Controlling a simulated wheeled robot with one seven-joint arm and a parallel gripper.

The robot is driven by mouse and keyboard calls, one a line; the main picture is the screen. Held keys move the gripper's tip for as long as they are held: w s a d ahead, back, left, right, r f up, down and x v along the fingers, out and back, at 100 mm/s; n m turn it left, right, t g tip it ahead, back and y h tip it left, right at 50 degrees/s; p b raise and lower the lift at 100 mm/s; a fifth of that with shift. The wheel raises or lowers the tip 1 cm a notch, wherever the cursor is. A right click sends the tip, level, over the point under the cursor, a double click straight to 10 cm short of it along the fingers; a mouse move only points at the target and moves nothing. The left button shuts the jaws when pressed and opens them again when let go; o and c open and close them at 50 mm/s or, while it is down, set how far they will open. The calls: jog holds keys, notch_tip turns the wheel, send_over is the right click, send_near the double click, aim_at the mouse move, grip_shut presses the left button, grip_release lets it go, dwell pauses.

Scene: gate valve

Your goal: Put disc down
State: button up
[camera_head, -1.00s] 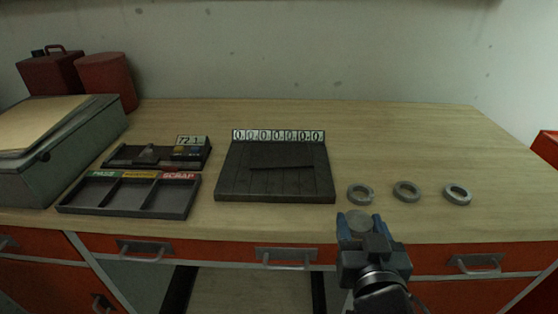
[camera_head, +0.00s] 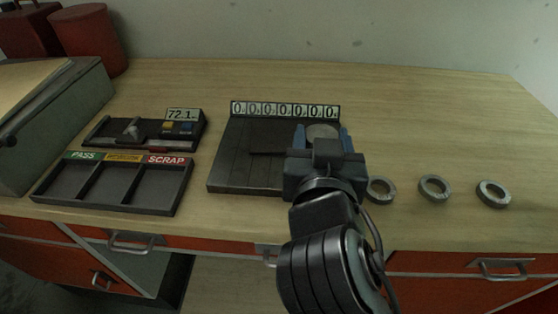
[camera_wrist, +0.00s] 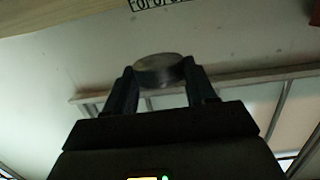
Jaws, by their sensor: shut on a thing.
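A grey round disc (camera_head: 322,131) is held between the blue fingers of my gripper (camera_head: 322,138). The disc also shows in the wrist view (camera_wrist: 160,70), clamped between both fingertips (camera_wrist: 162,84). In the head view my gripper is in front of or over the right part of a dark slatted plate (camera_head: 232,165) with a row of zero labels (camera_head: 284,110) along its back edge. The arm hides the plate's right front part. I cannot tell how high the disc is above the plate.
Three grey rings, the left one (camera_head: 381,190) partly by my arm, the middle (camera_head: 434,188) and right (camera_head: 493,194), lie on the bench. A PASS/SCRAP tray (camera_head: 111,208) with empty compartments and a gauge reading 72.1 (camera_head: 182,114) stand left. The back right bench is clear.

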send_over(278, 179)
notch_tip(278, 179, down, 4)
jog(key=shift+r, duration=0.1)
notch_tip(278, 179, down, 4)
jog(key=shift+r+p, duration=0.15)
jog(key=shift+p, duration=0.4)
jog(key=shift+f, duration=0.2)
jog(key=shift+f+b, duration=0.25)
jog(key=shift+b, duration=0.05)
jog(key=o, duration=1.3)
jog(key=shift+r, duration=0.2)
